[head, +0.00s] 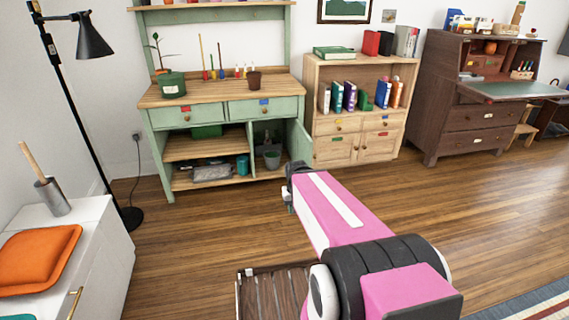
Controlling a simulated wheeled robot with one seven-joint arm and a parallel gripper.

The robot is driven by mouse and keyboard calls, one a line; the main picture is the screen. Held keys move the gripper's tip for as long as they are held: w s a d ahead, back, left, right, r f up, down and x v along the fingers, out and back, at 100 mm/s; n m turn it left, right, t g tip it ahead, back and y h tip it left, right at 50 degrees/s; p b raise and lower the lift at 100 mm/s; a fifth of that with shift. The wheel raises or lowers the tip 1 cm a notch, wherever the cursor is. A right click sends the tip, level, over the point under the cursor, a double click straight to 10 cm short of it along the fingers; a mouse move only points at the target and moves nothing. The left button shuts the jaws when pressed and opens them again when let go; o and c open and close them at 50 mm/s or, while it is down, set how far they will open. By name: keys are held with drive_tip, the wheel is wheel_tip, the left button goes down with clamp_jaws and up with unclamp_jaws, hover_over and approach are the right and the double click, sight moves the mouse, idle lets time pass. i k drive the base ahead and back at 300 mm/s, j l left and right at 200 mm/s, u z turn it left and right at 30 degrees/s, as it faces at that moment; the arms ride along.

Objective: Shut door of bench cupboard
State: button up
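The green bench (221,95) with a wooden top stands against the back wall. Its cupboard is at the lower right, and the green cupboard door (299,144) is swung open toward the right, beside the wooden bookcase. My pink arm reaches forward from the lower right. My gripper (290,201) is at the arm's far end, in front of the bench and apart from the door. Its fingers are small and mostly hidden, so its opening cannot be made out.
A wooden bookcase (350,126) stands right of the bench, and a dark wooden desk (470,125) beyond it. A black floor lamp (75,120) and a white cabinet (105,255) are at the left. Wooden floor (220,235) is clear in front of the bench.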

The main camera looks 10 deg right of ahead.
sight(304, 144)
drive_tip(key=i+l+u, duration=0.15)
drive_tip(key=u, duration=0.2)
drive_tip(key=i+l+u, duration=0.1)
drive_tip(key=l+u, duration=0.25)
drive_tip(key=i+l+u, duration=0.1)
drive_tip(key=l+u, duration=0.3)
drive_tip(key=i+l, duration=0.1)
drive_tip(key=l, duration=0.45)
drive_tip(key=i+l, duration=0.1)
drive_tip(key=l, duration=0.4)
drive_tip(key=i+l, duration=0.1)
drive_tip(key=l, duration=0.95)
drive_tip(key=i+l, duration=0.15)
drive_tip(key=l, duration=0.4)
drive_tip(key=k+j, duration=0.25)
drive_tip(key=j, duration=0.15)
drive_tip(key=k+j+u, duration=0.1)
drive_tip(key=k+j, duration=0.15)
drive_tip(key=j, duration=0.15)
